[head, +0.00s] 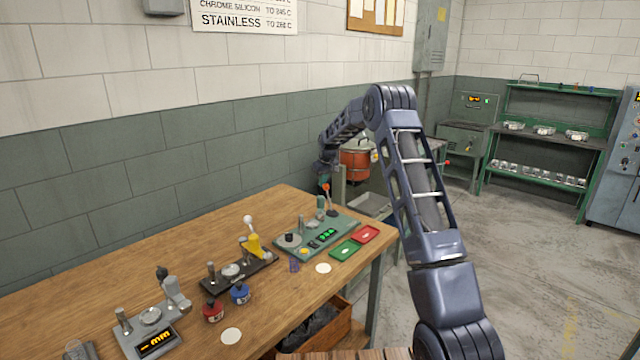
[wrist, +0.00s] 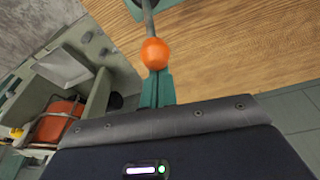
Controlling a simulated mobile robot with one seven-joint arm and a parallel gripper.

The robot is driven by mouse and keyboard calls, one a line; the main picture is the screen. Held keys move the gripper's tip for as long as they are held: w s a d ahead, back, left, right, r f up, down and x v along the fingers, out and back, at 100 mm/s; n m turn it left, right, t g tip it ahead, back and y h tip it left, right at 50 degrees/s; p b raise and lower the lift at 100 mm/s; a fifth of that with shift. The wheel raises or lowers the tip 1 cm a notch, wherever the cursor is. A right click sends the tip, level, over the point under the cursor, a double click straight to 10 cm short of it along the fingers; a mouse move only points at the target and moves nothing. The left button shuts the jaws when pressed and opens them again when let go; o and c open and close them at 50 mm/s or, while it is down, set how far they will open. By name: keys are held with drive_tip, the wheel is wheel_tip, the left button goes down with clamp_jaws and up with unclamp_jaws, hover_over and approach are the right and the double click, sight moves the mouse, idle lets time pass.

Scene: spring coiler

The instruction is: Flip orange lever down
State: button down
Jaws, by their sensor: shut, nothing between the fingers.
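The orange lever's ball knob (head: 326,187) stands up at the back right of the green-grey tester on the bench, on a thin rod. In the wrist view the orange knob (wrist: 155,53) is just past my fingertips, with its grey rod running up to a dark round base. My gripper (wrist: 157,78) shows as two teal fingers pressed together, with nothing between them. In the head view my gripper (head: 323,182) is small and sits right at the knob. I cannot tell if the fingers touch the knob.
The tester (head: 290,256) has green displays. A green tray (head: 345,250) and a red tray (head: 366,234) lie at its front right. A black fixture with a yellow lever (head: 254,246) is to the left. An orange pot (head: 355,160) stands behind the bench end.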

drive_tip(key=shift+s+d+r+t+y, duration=0.25)
drive_tip(key=shift+s+d+t+y, duration=0.1)
drive_tip(key=shift+s+d, duration=0.2)
drive_tip(key=shift+s+d+r+t+y, duration=0.2)
drive_tip(key=shift+s+d+t+y, duration=0.2)
drive_tip(key=shift+d, duration=0.1)
drive_tip(key=s+d+f, duration=0.2)
drive_tip(key=s+d, duration=0.5)
drive_tip(key=shift+s+d+t+y, duration=0.2)
drive_tip(key=shift+d+t+y, duration=0.05)
drive_tip(key=shift+t+y, duration=0.2)
drive_tip(key=w+a+r, duration=0.2)
drive_tip(key=w+r, duration=0.1)
drive_tip(key=r, duration=0.1)
drive_tip(key=s+d+r, duration=0.4)
drive_tip(key=s+d, duration=0.1)
drive_tip(key=s, duration=0.1)
drive_tip(key=shift+s+r, duration=0.15)
drive_tip(key=shift+r, duration=0.2)
